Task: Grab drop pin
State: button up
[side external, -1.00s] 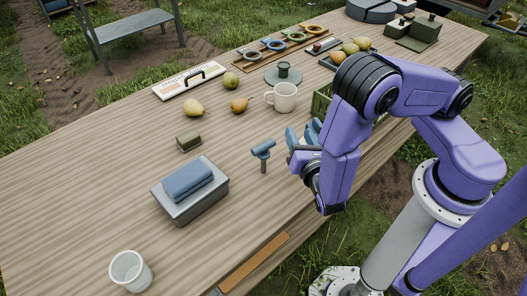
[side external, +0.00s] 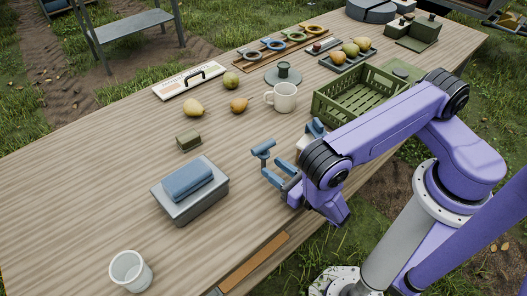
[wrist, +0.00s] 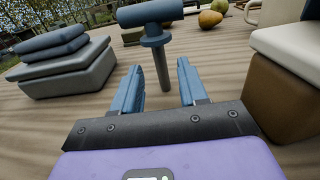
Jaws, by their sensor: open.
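The drop pin is a blue T-shaped piece with a crossbar head (side external: 263,147) on a thin stem, upright on the wooden table. In the wrist view its head (wrist: 150,13) is at the top and its stem (wrist: 161,66) runs down between my two blue fingers. My gripper (side external: 273,172) is low over the table, pointing at the pin. In the wrist view the fingers (wrist: 159,80) are apart, with a gap on both sides of the stem. In the side view the fingers hide the lower stem. I cannot tell how deep the stem is between them.
A grey box with a folded blue cloth (side external: 187,182) stands left of the pin. A white-topped brown block (wrist: 285,90) stands close on the right. A green crate (side external: 345,112), a white mug (side external: 286,97) and pears (side external: 193,107) are farther back.

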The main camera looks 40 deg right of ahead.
aim_at(263, 155)
jog(key=w, duration=0.5)
jog(key=shift+a, duration=0.15)
grip_shut()
jog(key=shift+r, duration=0.75)
jog(key=s+d+r, duration=0.4)
jog(key=s+r, duration=0.7)
jog(key=s, duration=0.2)
jog(key=shift+d+r, duration=0.25)
jog(key=shift+d, duration=0.15)
